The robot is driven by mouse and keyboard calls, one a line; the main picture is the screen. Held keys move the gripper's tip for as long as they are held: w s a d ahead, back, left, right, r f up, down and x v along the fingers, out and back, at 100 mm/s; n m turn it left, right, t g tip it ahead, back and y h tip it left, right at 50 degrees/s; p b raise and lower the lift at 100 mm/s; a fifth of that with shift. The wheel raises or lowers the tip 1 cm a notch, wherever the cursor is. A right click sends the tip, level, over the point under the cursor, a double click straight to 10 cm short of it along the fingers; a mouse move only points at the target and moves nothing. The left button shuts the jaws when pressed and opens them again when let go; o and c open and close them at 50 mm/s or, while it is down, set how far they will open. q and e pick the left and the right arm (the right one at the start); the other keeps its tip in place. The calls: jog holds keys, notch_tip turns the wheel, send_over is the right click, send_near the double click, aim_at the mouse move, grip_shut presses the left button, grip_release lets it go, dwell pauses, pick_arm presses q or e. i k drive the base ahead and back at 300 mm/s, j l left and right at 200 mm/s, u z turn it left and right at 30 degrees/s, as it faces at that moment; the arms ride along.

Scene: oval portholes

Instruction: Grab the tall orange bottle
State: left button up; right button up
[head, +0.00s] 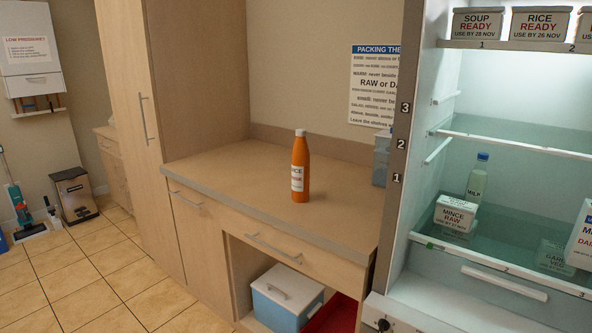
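The tall orange bottle (300,168) stands upright on the wooden counter (230,178). It has a pale cap and a white label, and nothing touches it. Neither of my grippers shows in the head view.
An open fridge (520,110) on the right holds a milk bottle (478,178) and a mince box (456,212). A bluish container (381,160) stands at the counter's right end. A tall cabinet (205,75) bounds the counter's left. A blue box (285,305) sits below. The counter around the bottle is clear.

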aim_at(301, 153)
jog(key=i+j+z, duration=0.1)
jog(key=i+j, duration=0.3)
jog(key=j, duration=0.25)
jog(key=i+j+z, duration=0.25)
jog(key=i+j, duration=0.15)
jog(key=j, duration=0.25)
jog(key=i+j+z, duration=0.1)
jog(key=j, duration=0.3)
jog(key=i+j, duration=0.2)
jog(key=j, duration=0.15)
jog(key=i+j+z, duration=0.15)
jog(key=j, duration=0.25)
